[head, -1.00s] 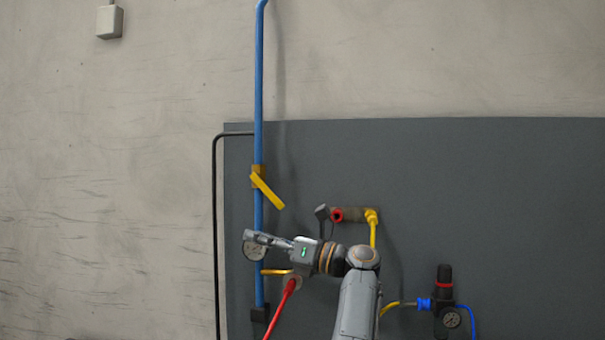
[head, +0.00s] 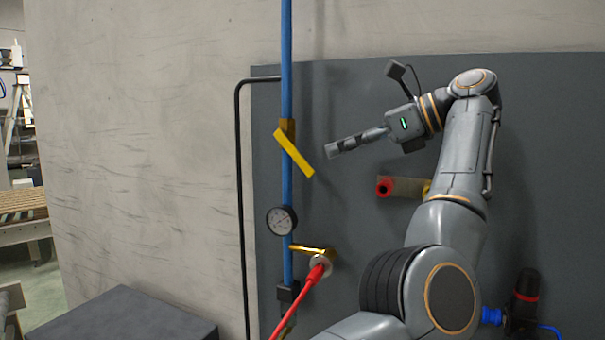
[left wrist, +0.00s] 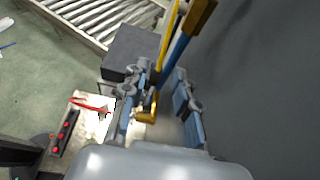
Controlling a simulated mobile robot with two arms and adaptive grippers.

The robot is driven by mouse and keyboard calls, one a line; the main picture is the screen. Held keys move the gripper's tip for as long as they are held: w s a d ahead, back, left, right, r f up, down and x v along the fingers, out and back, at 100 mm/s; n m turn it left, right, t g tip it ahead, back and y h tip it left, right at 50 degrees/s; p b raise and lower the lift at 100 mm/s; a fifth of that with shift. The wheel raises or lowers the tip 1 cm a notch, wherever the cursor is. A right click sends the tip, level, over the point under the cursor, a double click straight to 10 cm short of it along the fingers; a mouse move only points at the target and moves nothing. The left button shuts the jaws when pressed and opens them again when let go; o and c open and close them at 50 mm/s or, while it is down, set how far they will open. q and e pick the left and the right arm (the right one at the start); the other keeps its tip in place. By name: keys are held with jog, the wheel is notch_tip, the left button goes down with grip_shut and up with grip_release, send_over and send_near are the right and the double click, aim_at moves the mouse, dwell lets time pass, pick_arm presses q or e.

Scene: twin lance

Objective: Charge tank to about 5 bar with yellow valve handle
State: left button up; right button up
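The yellow valve handle (head: 294,153) slants down to the right across the blue pipe (head: 287,60), at a brass-coloured valve. In the left wrist view the handle (left wrist: 170,30) and pipe show beyond the fingers. My left gripper (head: 337,148) is just right of the handle, pointing left at it, with a gap between them. In the left wrist view its two fingers (left wrist: 161,78) are apart with nothing gripped. The round gauge (head: 281,221) is on the pipe below the handle; its needle is too small to read. No tank is clearly visible. My right gripper is out of view.
Below the gauge are a brass fitting (head: 312,250) and a red hose (head: 299,302). A red-ended fitting (head: 385,187) is on the grey panel, partly behind my arm. A black pipe (head: 240,190) runs left of the blue one. A dark box (head: 125,318) stands lower left.

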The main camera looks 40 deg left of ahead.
aim_at(302, 162)
pick_arm(q)
jog(key=x, duration=0.9)
jog(key=shift+w+a, duration=0.1)
jog(key=shift+w, duration=0.1)
jog(key=shift+a+f, duration=0.15)
jog(key=shift+a, duration=0.05)
grip_shut()
